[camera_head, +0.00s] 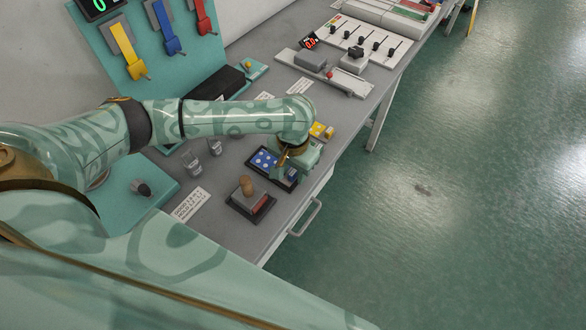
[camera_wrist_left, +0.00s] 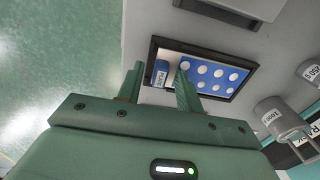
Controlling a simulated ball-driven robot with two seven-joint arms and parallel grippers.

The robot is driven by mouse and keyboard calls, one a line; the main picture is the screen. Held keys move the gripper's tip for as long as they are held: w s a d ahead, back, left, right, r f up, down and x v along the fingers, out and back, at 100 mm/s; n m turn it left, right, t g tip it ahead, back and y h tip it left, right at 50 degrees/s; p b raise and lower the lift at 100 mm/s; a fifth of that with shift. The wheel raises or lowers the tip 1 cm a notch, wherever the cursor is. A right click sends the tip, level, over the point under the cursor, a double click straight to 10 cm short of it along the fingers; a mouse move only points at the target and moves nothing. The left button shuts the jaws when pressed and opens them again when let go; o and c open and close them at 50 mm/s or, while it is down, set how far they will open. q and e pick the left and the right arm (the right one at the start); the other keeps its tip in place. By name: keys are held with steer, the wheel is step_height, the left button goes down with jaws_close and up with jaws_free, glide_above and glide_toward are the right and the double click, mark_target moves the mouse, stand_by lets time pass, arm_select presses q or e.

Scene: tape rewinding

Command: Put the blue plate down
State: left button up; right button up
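The blue plate with white dots (camera_head: 263,160) lies flat in a black-rimmed tray (camera_head: 250,169) on the grey bench; the plate also shows in the left wrist view (camera_wrist_left: 212,76). A small blue piece with a white label (camera_wrist_left: 161,74) stands at the tray's end beside the plate. My left gripper (camera_wrist_left: 160,74) is over that end of the tray. Its fingers are apart, with the small blue piece visible between them and clear of both. One fingertip overlaps the plate's near edge in the wrist view; whether they touch cannot be told. My right gripper is out of view.
Yellow blocks (camera_head: 320,130) lie behind my left wrist. Grey weights (camera_wrist_left: 271,111) stand beside the tray. Open floor (camera_head: 470,200) lies to the right.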

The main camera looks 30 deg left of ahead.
arm_select(q)
step_height(320, 180, up, 12)
steer(key=p, duration=0.5)
steer(key=shift+p, duration=0.4)
